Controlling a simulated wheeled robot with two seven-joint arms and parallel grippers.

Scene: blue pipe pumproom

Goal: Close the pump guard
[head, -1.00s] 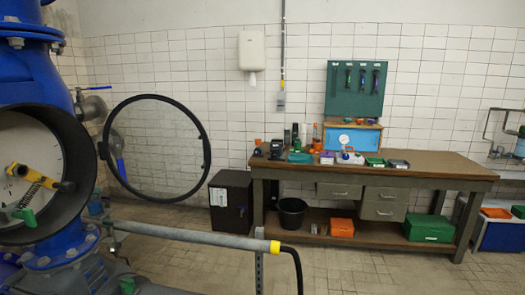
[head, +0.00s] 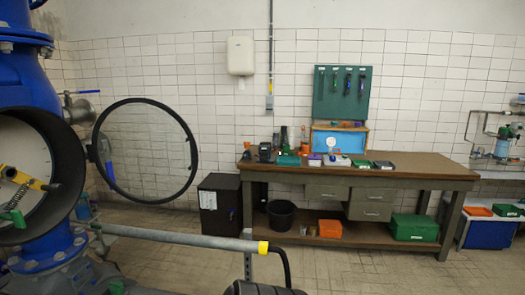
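The pump guard (head: 146,152) is a round clear pane in a black ring. It stands swung open to the right of the blue pump housing (head: 70,165), joined to it at the ring's left edge. The housing's round opening is uncovered and cut off by the left picture edge. Inside it show a pale face (head: 22,150), a yellow lever (head: 28,178) with a spring and a green part. Neither of my grippers can be made out in the head view.
A dark ribbed object (head: 262,288), unclear, shows at the bottom edge. A workbench (head: 420,178), black cabinet (head: 220,206) and bucket (head: 281,214) stand behind. Floor at right is clear.

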